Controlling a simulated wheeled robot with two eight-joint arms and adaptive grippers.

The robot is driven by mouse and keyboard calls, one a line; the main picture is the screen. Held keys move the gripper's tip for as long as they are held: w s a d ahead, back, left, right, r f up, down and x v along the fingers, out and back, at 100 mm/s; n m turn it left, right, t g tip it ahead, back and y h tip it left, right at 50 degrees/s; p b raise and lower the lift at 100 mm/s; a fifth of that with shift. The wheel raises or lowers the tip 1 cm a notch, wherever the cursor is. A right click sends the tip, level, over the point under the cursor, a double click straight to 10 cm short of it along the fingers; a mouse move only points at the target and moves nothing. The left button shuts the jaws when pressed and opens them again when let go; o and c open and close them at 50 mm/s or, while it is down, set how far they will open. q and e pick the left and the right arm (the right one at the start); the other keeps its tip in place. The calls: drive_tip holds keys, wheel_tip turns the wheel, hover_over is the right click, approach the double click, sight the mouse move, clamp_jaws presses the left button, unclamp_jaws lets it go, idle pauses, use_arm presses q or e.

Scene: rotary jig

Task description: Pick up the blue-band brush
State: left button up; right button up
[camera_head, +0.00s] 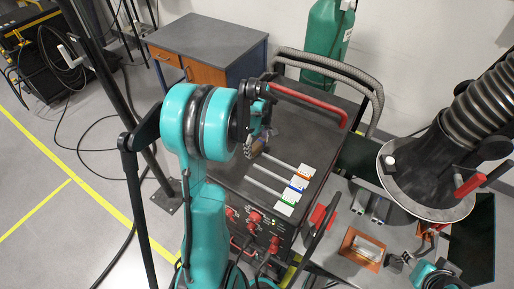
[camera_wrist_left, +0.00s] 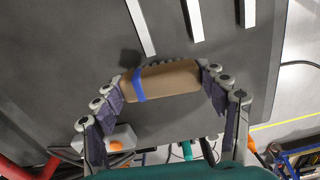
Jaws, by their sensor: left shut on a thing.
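The blue-band brush (camera_wrist_left: 160,82) is a brown cylinder with a blue band near its left end in the left wrist view. My left gripper (camera_wrist_left: 162,84) is shut on it, with a jointed finger at each end. In the head view my left gripper (camera_head: 258,142) is over the dark top of the machine, and a bit of the brown brush (camera_head: 254,149) shows at its fingers.
The machine's dark top (camera_head: 230,172) carries pale strips ending in white labels marked orange (camera_head: 305,170), blue (camera_head: 297,184) and green (camera_head: 287,203). A red handle (camera_head: 310,104) edges the top at the back. A large ribbed duct (camera_head: 480,115) stands at right.

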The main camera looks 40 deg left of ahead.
sight(260, 146)
use_arm(q)
drive_tip(key=r, duration=0.1)
drive_tip(key=d+r, duration=0.1)
drive_tip(key=r, duration=0.1)
drive_tip(key=shift+d+r, duration=0.1)
drive_tip(key=w+d+r, duration=0.1)
drive_tip(key=d+r, duration=0.5)
drive_tip(key=d, duration=0.4)
drive_tip(key=shift+d+p, duration=0.25)
drive_tip(key=shift+p, duration=0.15)
drive_tip(key=shift+r, duration=0.1)
drive_tip(key=o, duration=0.5)
drive_tip(key=c, duration=0.3)
